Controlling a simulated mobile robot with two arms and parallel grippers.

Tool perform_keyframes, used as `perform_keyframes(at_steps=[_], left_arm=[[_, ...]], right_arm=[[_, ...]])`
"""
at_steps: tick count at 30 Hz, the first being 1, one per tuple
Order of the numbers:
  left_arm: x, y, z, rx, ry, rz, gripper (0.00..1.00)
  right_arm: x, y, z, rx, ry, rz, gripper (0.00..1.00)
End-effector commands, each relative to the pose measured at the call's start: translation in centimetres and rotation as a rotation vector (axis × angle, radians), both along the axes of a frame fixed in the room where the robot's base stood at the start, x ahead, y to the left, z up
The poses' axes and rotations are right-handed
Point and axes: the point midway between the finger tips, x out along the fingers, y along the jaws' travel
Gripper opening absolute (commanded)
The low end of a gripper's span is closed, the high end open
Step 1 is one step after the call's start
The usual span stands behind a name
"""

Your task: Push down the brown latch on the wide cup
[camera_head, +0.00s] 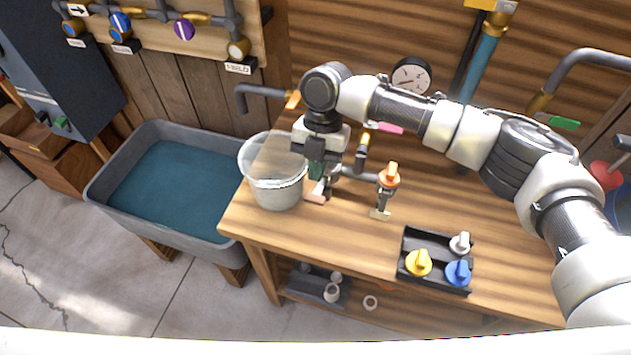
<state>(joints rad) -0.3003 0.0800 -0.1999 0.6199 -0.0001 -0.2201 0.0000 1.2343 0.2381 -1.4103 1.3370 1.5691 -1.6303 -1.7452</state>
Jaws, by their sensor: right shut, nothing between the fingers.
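The wide cup (277,193) is a pale, translucent, bucket-like vessel standing upright at the left end of the wooden workbench. I cannot make out a brown latch on it; my gripper and arm hide part of its right side. My right gripper (318,184) points down just right of the cup, close to its wall. It is shut and empty. I cannot tell whether it touches the cup. My left gripper is not in view.
Right of the gripper, a pipe fitting with an orange-handled valve (389,177) stands on the workbench (330,236). A black tray (409,244) holds yellow, white and blue knobs. A grey water trough (180,238) stands left of the bench. The bench front is mostly clear.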

Motion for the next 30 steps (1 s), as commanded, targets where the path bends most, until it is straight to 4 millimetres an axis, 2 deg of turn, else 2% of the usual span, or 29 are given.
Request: perform_keyframes(at_steps=[6,12,30], left_arm=[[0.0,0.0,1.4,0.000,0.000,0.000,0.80],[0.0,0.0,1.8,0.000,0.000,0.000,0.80],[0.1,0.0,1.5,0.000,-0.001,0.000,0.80]], right_arm=[[-0.7,0.2,-3.3,-0.001,0.002,-0.002,0.00],[-0.9,0.3,-5.0,-0.001,0.001,-0.003,0.00],[-0.6,0.3,-5.4,-0.010,-0.033,-0.001,0.00]])
